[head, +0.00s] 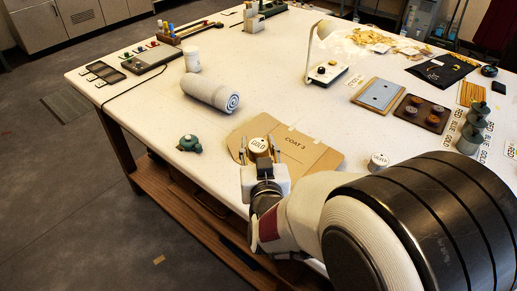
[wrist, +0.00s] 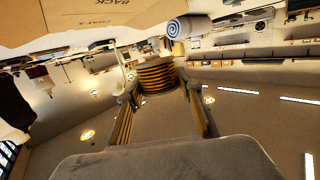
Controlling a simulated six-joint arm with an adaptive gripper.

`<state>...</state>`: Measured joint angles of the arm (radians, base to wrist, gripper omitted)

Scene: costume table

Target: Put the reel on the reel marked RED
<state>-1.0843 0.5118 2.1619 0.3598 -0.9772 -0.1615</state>
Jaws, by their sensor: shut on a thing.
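My gripper (head: 260,150) is over the cardboard sheet (head: 305,152) marked COAT 3, near the table's front edge. It is shut on a gold reel (head: 259,145) with a white top marked GOLD. In the wrist view the ribbed gold reel (wrist: 158,76) sits between the two fingers. A small round thing with a white lettered top (head: 379,159) stands to the right, partly behind my arm; its word is too small to read. Strips with RED, BLUE and GOLD lettering (head: 451,128) lie at the right. I cannot tell which reel is marked RED.
A rolled towel (head: 206,90) and a small teal object (head: 189,143) lie left of my gripper. A lamp (head: 312,55) stands behind it. At the right are a blue-grey board (head: 378,95), a dark board with brown pieces (head: 436,110) and grey-green stacked pieces (head: 470,138).

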